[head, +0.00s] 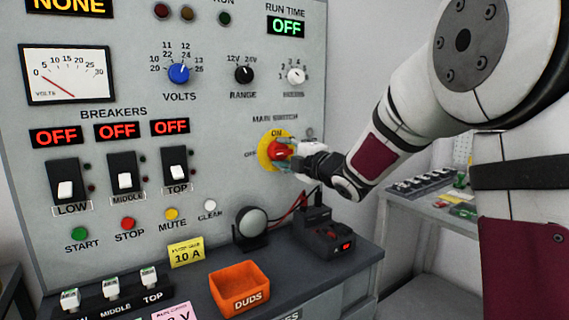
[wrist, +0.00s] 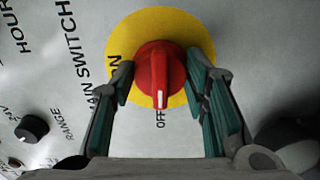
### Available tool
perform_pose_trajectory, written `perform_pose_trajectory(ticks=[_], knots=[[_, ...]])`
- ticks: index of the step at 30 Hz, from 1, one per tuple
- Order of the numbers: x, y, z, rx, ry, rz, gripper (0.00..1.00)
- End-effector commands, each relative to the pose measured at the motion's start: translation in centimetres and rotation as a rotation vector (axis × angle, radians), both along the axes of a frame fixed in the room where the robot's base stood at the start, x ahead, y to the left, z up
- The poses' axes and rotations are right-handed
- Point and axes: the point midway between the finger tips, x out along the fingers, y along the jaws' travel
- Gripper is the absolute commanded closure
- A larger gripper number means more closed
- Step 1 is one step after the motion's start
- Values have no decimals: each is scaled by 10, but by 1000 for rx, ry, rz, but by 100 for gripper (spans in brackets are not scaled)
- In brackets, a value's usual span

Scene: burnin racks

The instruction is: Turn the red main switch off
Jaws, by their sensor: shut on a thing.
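The red main switch (head: 279,152) is a round knob on a yellow disc (head: 265,154), low on the right of the grey panel. ON is printed above it and OFF to its left. My gripper (head: 291,150) is shut on the knob from the right and partly hides it. In the wrist view the red knob (wrist: 158,68) sits between my green-padded fingers (wrist: 160,82). Its white mark points down in that view, towards the OFF label (wrist: 160,118).
Knobs, breaker switches (head: 124,178) and buttons fill the panel to the left. Below are an orange DUDS bin (head: 239,288), a round grey lamp-like part (head: 251,224) and a black device (head: 328,240) with wires. A side bench (head: 425,204) stands at the right.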

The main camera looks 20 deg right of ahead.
Motion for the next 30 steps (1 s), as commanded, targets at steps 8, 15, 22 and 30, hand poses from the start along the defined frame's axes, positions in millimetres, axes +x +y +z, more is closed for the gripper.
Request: perform_pose_trajectory(ticks=[8, 15, 22, 30], knots=[[0, 0, -2, -34, -6, 1, 86], [0, 0, -2, -35, -6, 1, 86], [0, 0, -2, -34, -7, 1, 39], [-1, 0, -1, -33, -9, 0, 39]])
